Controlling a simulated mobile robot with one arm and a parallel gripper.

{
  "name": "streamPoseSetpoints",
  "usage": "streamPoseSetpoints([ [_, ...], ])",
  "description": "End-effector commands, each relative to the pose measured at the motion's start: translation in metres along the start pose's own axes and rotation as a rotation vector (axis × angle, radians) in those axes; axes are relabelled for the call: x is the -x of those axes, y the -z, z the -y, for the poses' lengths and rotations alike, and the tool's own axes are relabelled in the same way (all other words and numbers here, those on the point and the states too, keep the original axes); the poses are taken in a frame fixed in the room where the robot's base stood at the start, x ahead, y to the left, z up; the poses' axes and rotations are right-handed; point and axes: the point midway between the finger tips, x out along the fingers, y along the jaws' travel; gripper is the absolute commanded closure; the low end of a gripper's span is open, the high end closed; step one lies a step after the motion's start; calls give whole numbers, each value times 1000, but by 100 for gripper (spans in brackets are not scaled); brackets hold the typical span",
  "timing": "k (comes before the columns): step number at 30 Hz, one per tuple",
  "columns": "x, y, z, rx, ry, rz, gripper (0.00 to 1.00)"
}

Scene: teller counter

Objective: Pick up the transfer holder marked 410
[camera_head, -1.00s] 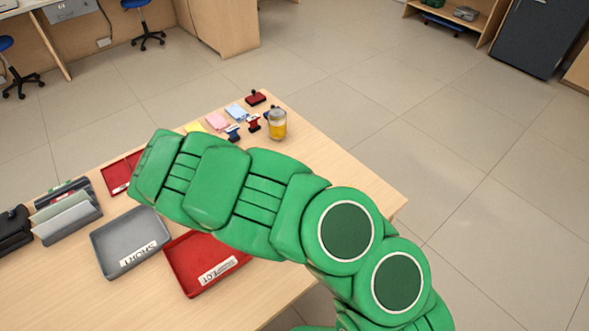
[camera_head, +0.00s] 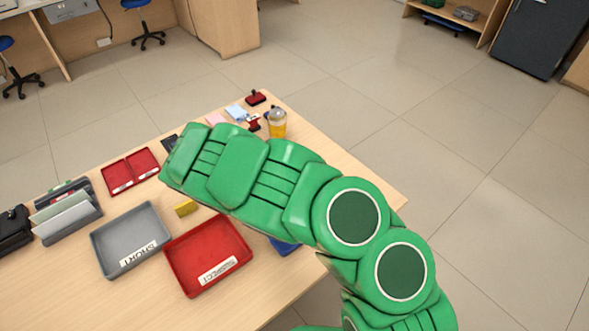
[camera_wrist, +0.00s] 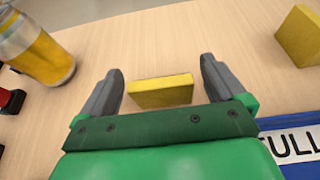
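No marking 410 is readable in either view. In the wrist view a yellow block (camera_wrist: 160,91) lies on the table between and slightly ahead of my gripper's fingers. My gripper (camera_wrist: 162,72) is open and empty, its two grey fingers spread either side of the block. Whether they touch it I cannot tell; a gap shows at each side. A second yellow block (camera_wrist: 300,36) is at the upper right. In the head view one yellow block (camera_head: 186,208) shows between the trays and my arm; my arm hides the gripper there.
A blue tray (camera_wrist: 272,126) labelled FULL is at the wrist view's lower right. A jar with yellow contents (camera_wrist: 38,52) stands at upper left. The head view shows a grey SHORT tray (camera_head: 103,248), a red tray (camera_head: 172,262), and a red two-part tray (camera_head: 131,170).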

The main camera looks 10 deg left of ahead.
Motion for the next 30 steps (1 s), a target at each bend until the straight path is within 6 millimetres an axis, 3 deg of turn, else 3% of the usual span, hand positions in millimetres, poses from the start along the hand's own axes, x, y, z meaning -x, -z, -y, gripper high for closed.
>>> streamPoseSetpoints([
  [1,0,0,0,0,0,0,11],
  [10,0,0,0,0,0,0,57],
  [20,1,-3,0,-1,0,0,59],
  [30,14,-35,0,-3,0,1,59],
])
